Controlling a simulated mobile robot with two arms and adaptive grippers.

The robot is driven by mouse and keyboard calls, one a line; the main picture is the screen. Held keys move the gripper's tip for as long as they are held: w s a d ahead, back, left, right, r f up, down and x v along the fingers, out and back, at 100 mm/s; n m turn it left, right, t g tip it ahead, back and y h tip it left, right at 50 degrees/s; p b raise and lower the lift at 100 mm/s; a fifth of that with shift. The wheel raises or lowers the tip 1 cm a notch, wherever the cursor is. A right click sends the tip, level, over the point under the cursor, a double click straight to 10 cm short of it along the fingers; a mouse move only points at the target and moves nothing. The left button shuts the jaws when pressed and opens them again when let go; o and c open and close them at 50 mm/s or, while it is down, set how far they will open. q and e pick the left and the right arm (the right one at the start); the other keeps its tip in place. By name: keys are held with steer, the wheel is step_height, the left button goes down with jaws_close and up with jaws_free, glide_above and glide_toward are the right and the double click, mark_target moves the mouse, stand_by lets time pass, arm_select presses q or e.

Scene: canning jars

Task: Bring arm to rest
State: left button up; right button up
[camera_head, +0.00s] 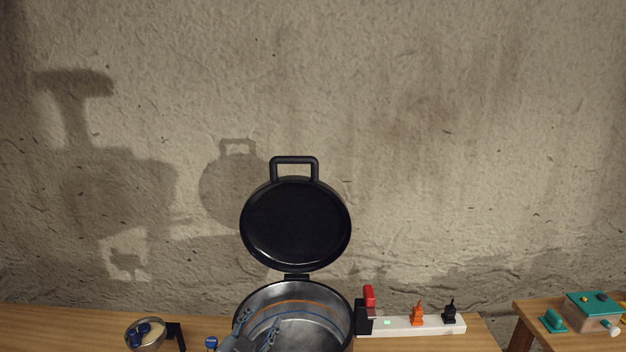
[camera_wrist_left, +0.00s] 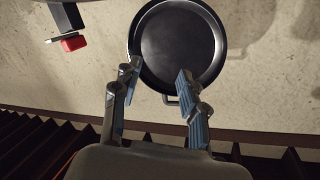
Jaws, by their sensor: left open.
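My left gripper (camera_head: 256,330) is at the bottom of the head view, in front of the open metal pot (camera_head: 318,322). Its fingers overlap the pot's opening in the picture. In the left wrist view the gripper (camera_wrist_left: 158,95) is open, with its two fingers apart and nothing between them. The pot's black lid (camera_head: 295,224) stands raised on its hinge, and it also shows in the left wrist view (camera_wrist_left: 178,45) beyond the fingertips. The pot's lower part is cut off by the frame. My right gripper is in neither view.
A white power strip (camera_head: 398,326) with an orange plug (camera_head: 417,314) and a black plug (camera_head: 449,312) lies right of the pot. A metal bowl (camera_head: 148,345) holding blue-topped things stands at left. A second table at right bears a teal-topped box (camera_head: 594,305). A wall stands behind.

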arm_select(q)
steer(key=s+a+f+n+g+y, duration=0.2)
steer(key=s+a+f+g, duration=0.1)
steer(key=s+f, duration=0.35)
steer(key=s+a+f+n+g+y, duration=0.25)
steer(key=s+f, duration=0.25)
steer(key=s, duration=0.3)
steer(key=s+a+f+n+g, duration=0.1)
steer(key=s+f+g, duration=0.1)
steer(key=s, duration=0.5)
steer(key=s+a+f+g, duration=0.2)
steer(key=s+g, duration=0.1)
steer(key=s, duration=0.4)
steer(key=s+a+f+n+g, duration=0.1)
steer(key=s+g, duration=0.1)
steer(key=s, duration=0.5)
step_height(320, 180, down, 36)
steer(key=s+g+b, duration=0.2)
steer(key=b, duration=0.6)
steer(key=s+a+f+b, duration=0.1)
steer(key=s+f+b, duration=0.2)
steer(key=s+f, duration=0.5)
steer(key=s+a+f+b, duration=0.2)
steer(key=s+f, duration=0.6)
steer(key=f, duration=0.5)
steer(key=shift+a+g+b, duration=0.15)
steer(key=shift+g+b, duration=0.2)
steer(key=shift+b, duration=0.4)
steer(key=shift+f, duration=0.1)
